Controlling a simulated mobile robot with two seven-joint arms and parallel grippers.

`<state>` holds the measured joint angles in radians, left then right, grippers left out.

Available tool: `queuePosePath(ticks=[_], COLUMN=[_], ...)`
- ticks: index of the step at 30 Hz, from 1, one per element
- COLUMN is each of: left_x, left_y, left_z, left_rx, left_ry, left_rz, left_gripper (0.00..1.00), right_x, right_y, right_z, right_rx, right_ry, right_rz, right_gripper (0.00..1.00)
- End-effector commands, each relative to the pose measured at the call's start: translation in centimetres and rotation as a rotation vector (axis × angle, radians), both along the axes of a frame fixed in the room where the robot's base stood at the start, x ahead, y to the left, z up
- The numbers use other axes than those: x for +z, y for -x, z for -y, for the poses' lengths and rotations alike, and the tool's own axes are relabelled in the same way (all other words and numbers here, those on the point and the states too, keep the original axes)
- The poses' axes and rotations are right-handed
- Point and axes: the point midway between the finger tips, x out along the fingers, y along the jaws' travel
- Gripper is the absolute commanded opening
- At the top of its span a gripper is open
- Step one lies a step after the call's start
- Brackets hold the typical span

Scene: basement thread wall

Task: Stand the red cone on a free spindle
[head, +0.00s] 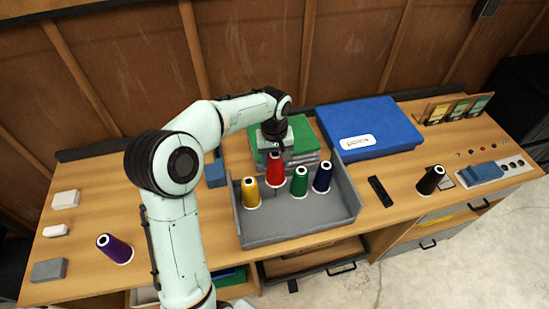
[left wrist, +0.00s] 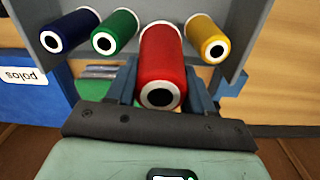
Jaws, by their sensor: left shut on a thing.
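The red cone (head: 275,172) is upright over the grey tray (head: 285,232), between the yellow cone (head: 250,193) and the green cone (head: 299,182). My left gripper (head: 276,155) is above it and shut on its upper part. In the left wrist view the red cone (left wrist: 162,65) sits between the two fingers of the left gripper (left wrist: 163,88) and looks larger than its neighbours. In the head view its base looks a little higher than theirs; I cannot tell whether it touches a spindle. A navy cone (head: 322,177) stands at the right of the row. My right gripper is not in view.
Behind the tray are green folded things (head: 299,137) and a blue box (head: 368,129). A purple cone (head: 115,248) lies tilted at the left. A black cone (head: 431,180) and a dark remote-like object (head: 380,191) are at the right. The tray's front floor is bare.

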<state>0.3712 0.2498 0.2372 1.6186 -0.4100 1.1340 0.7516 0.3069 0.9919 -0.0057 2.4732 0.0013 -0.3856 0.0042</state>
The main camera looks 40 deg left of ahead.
Motion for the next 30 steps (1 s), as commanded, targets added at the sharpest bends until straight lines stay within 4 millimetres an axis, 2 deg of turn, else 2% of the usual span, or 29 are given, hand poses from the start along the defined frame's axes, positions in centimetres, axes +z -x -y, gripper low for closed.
queuePosePath(ticks=[15, 30], left_x=[-4.8, -9.3], left_y=[0.1, 0.1], left_z=[0.0, 0.0], left_rx=[0.000, 0.000], left_ry=[0.000, 0.001], left_rz=[-0.003, -0.001], left_gripper=[0.17, 0.17], right_x=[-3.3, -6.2], right_y=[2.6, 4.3], right_z=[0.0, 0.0], right_rx=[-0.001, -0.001], right_ry=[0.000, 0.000], right_rz=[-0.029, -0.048], right_gripper=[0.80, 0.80])
